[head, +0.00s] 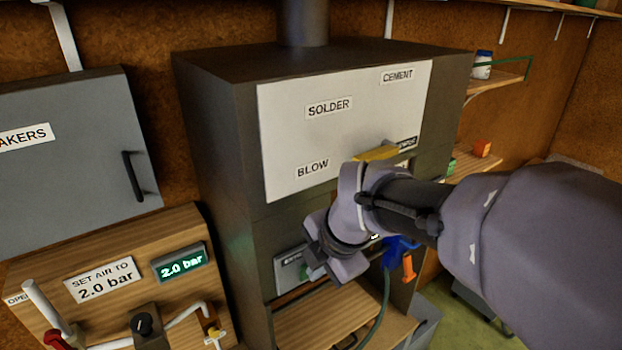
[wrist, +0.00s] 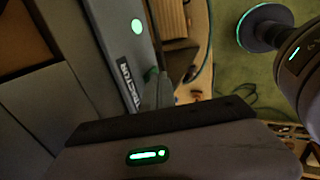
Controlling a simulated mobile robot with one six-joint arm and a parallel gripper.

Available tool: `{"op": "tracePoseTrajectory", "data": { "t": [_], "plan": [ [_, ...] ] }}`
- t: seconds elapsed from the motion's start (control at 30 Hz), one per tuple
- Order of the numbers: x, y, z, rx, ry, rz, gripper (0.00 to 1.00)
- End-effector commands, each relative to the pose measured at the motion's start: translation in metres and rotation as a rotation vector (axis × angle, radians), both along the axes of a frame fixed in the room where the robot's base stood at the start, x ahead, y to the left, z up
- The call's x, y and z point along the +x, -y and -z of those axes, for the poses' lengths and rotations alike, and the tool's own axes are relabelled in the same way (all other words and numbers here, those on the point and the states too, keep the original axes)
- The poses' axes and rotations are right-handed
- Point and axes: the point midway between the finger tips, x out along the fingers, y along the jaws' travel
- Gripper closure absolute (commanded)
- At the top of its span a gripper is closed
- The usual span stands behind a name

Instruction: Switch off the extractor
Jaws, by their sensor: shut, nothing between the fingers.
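The extractor control plate (head: 291,257) is a grey strip on the front of the dark cabinet, below the white board. In the wrist view its partly readable label (wrist: 129,88) ends in "CTOR". My gripper (head: 314,266) is shut and empty in front of the plate. In the wrist view the closed fingertips (wrist: 158,88) are close by the small green part; I cannot tell whether they touch it. My wrist hides part of the plate.
The white board (head: 340,115) carries labels SOLDER, CEMENT and BLOW and a yellow bar (head: 377,153). A wooden air panel (head: 110,250) reading 2.0 bar stands left. A wooden ledge (head: 335,312) lies below my gripper, and a blue tool (head: 400,247) with a hose is right.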

Motion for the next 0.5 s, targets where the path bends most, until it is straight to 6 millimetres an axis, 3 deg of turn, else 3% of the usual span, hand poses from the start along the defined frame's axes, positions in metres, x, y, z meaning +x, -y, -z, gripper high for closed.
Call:
{"op": "tracePoseTrajectory", "data": {
  "t": [0.23,0.5],
  "plan": [
    [0.0081,-0.0062,-0.0093,-0.044,-0.068,-0.003,1.00],
    [0.0076,-0.0050,-0.0037,-0.040,-0.061,0.000,1.00]
  ]
}}
